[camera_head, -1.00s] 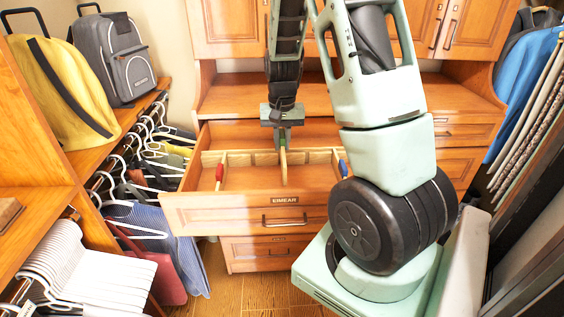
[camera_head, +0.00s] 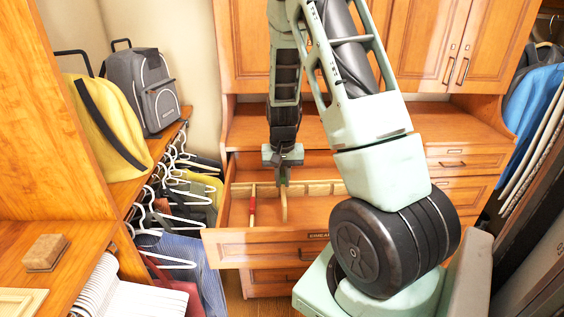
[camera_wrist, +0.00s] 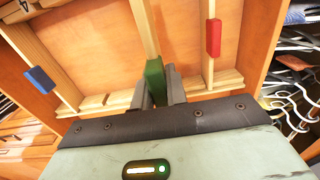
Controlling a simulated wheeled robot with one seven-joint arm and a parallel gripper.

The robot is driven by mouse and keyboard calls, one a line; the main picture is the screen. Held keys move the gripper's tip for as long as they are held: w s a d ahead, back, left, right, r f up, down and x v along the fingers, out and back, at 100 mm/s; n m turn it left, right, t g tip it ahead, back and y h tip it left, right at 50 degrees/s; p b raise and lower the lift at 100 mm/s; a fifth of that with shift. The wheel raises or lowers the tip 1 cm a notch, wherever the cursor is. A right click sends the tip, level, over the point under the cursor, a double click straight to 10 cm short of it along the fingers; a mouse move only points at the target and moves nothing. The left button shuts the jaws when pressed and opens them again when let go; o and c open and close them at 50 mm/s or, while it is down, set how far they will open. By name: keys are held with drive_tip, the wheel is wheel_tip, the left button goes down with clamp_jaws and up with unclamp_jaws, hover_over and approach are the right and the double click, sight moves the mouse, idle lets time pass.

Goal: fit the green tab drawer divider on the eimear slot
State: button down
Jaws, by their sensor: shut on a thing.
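The open drawer (camera_head: 235,250) bears an EIMEAR label (camera_head: 319,235). My gripper (camera_head: 283,178) points down into it at the back rail. It is shut on the green tab (camera_wrist: 154,80) of a pale wooden divider (camera_head: 284,207), which also shows in the wrist view (camera_wrist: 145,25). The divider runs from the rail toward the drawer front, between the red-tab divider (camera_head: 252,207) and the blue-tab divider (camera_wrist: 39,80). The notched rail (camera_wrist: 90,102) is partly behind my gripper. I cannot tell whether the divider's ends sit in slots.
A wooden shelf (camera_head: 60,215) with a brown block (camera_head: 45,252) stands at the left, with white hangers (camera_head: 160,215) beside the drawer. Yellow (camera_head: 100,130) and grey (camera_head: 150,90) backpacks stand above. Cabinet doors (camera_head: 430,45) are behind my arm.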

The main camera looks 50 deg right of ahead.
drive_tip(key=shift+f+b, duration=1.65)
drive_tip(key=shift+f, duration=0.45)
drive_tip(key=shift+f, duration=0.1)
drive_tip(key=shift+f+b, duration=0.85)
drive_tip(key=shift+f, duration=0.15)
drive_tip(key=shift+f, duration=0.3)
drive_tip(key=shift+f+b, duration=0.75)
drive_tip(key=shift+b, duration=0.05)
drive_tip(key=shift+f, duration=0.25)
drive_tip(key=shift+f+b, duration=0.7)
drive_tip(key=shift+f, duration=0.2)
